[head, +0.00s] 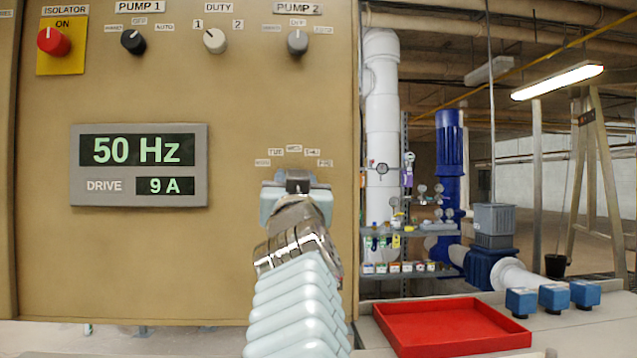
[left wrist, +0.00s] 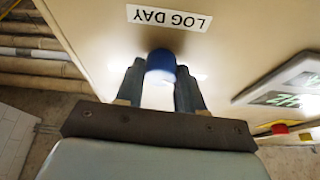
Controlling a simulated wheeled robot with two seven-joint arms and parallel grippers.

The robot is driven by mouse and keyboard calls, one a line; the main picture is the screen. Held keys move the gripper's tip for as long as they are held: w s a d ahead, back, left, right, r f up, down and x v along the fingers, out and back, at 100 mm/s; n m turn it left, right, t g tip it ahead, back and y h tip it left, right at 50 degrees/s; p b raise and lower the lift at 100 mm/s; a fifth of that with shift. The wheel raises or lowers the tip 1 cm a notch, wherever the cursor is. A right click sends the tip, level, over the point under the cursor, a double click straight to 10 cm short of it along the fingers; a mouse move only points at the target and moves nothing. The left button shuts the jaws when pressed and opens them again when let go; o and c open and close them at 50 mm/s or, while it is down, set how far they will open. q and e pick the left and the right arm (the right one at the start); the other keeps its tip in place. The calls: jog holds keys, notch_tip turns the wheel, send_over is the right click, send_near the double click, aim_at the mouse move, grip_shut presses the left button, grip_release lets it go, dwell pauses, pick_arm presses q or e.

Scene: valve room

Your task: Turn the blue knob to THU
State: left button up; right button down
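The blue knob (left wrist: 161,64) shows in the left wrist view, on the beige panel beside an upside-down LOG DAY label (left wrist: 169,18). A bright white area lies just below its blue part, between the fingers. My left gripper (left wrist: 160,84) has one finger on each side of the knob, and both appear to touch it. In the head view my left gripper (head: 296,182) is at the panel and hides the knob. An arc of small day labels (head: 294,149) shows above it; the knob's pointing direction cannot be made out. My right gripper is not in view.
Above are a red isolator knob (head: 53,41), a black knob (head: 133,41), a white knob (head: 215,40) and a grey knob (head: 297,41). A drive display (head: 139,165) reads 50 Hz. A red tray (head: 392,318) and blue boxes (head: 553,298) stand at lower right.

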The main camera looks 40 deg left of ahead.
pick_arm(q)
jog(key=c, duration=0.3)
jog(key=shift+c, duration=0.2)
jog(key=shift+m, duration=0.3)
jog(key=shift+s+a+r+m+h, duration=0.1)
jog(key=shift+m+h, duration=1.35)
jog(key=shift+m, duration=2.2)
jog(key=shift+r+m+h, duration=0.1)
jog(key=shift+m+h, duration=1.4)
jog(key=shift+m, duration=2.1)
jog(key=shift+s+a+m+h, duration=0.1)
jog(key=shift+m+h, duration=1.35)
jog(key=shift+m, duration=2.2)
